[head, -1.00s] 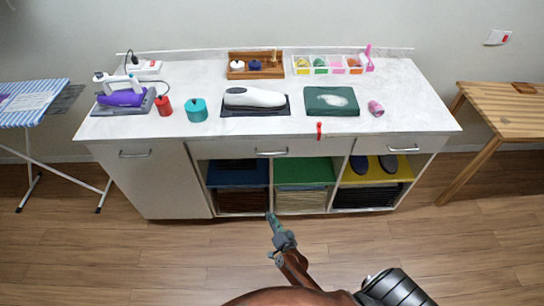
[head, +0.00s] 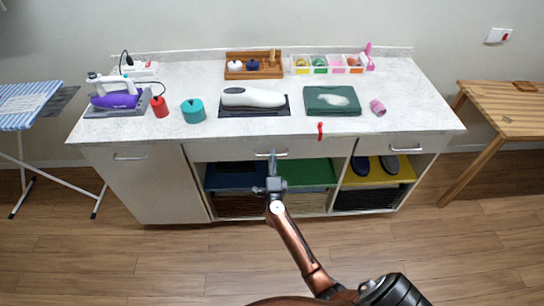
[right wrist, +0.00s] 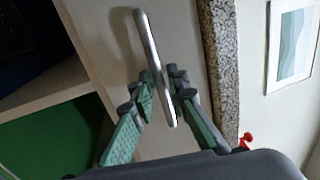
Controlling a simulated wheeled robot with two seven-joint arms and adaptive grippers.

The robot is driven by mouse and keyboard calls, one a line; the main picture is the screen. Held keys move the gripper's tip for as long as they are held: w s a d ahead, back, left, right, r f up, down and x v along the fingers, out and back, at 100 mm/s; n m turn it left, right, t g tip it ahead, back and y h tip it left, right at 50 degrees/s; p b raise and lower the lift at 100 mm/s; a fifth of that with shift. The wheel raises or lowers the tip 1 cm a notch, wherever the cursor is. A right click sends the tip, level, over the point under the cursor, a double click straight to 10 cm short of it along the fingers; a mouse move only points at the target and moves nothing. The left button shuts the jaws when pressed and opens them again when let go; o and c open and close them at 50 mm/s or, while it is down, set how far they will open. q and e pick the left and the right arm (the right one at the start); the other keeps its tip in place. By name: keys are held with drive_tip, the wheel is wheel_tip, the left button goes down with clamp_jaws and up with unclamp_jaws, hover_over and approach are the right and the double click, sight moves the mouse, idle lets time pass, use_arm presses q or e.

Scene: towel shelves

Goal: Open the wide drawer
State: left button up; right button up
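The wide drawer (head: 225,149) is the white middle front under the counter, and it looks shut. Its metal bar handle (head: 271,154) also shows large in the right wrist view (right wrist: 152,50). My right gripper (head: 273,180) is raised in front of that handle. In the right wrist view its two green-padded fingers (right wrist: 161,88) are apart, one on each side of the handle bar. A gap seems to show between bar and fingers, so I see no firm grip. My left gripper is out of view.
A red hook-like item (head: 320,130) sits at the counter's front edge, right of the handle. Open shelves with towels lie below the drawer. A narrower drawer (head: 428,144) is at right and a cabinet door (head: 135,185) at left. The floor in front is clear.

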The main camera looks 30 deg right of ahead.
drive_tip(key=shift+w+d, duration=0.1)
drive_tip(key=shift+w, duration=0.1)
clamp_jaws()
idle(0.6)
